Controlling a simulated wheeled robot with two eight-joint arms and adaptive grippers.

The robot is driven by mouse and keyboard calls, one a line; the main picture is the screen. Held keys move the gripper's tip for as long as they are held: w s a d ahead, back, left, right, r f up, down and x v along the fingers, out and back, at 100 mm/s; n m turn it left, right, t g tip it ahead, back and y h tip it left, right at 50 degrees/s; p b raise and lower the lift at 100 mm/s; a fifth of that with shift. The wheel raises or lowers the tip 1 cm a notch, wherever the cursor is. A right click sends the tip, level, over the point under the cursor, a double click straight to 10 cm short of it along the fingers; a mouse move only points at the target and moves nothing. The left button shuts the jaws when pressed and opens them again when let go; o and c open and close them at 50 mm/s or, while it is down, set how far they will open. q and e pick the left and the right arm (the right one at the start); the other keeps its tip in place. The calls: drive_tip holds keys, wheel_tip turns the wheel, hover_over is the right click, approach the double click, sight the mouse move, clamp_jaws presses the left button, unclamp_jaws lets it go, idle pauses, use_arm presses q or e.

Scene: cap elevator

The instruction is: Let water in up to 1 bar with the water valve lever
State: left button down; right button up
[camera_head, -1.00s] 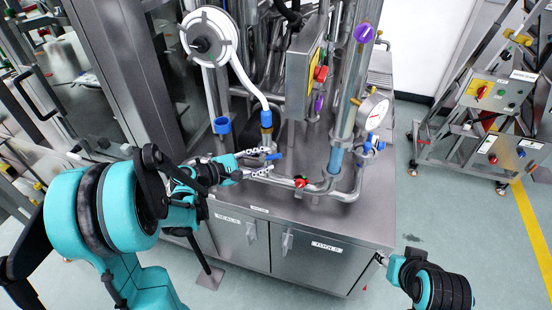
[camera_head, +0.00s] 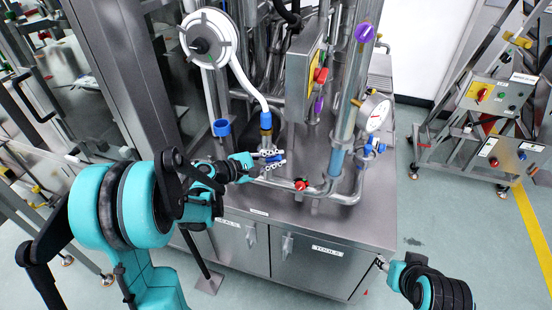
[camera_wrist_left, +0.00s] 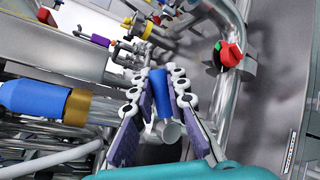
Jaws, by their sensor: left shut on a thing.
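A blue lever (camera_head: 276,158) sits on the pipework above the steel cabinet top. My left gripper (camera_head: 272,160) is shut on it, one finger on each side. In the left wrist view the blue lever (camera_wrist_left: 160,95) stands between the two white-and-purple fingers (camera_wrist_left: 159,98), with a round metal pipe end below it. The pressure gauge (camera_head: 374,113), with a white face, is on the right of the column; its needle is too small to read. My right gripper (camera_head: 381,263) is low at the right, away from the pipes; its fingers are too small to judge.
A red valve handle (camera_head: 301,184) is on the lower pipe, right of my left gripper. A blue-fitted white hose (camera_head: 250,88) comes down close behind. A control box (camera_head: 302,75) hangs above.

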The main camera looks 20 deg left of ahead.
use_arm(q)
drive_tip(key=shift+d+f+m+g+y+p, duration=0.35)
drive_tip(key=shift+f+m+y+p, duration=0.2)
drive_tip(key=shift+m+y, duration=0.4)
drive_tip(key=shift+f+m+y, duration=0.75)
drive_tip(key=shift+f+y, duration=0.05)
drive_tip(key=shift+y, duration=0.25)
drive_tip(key=c, duration=1.5)
unclamp_jaws()
drive_tip(key=v, duration=1.2)
drive_tip(key=shift+w+r, duration=0.1)
drive_tip(key=shift+r, duration=0.05)
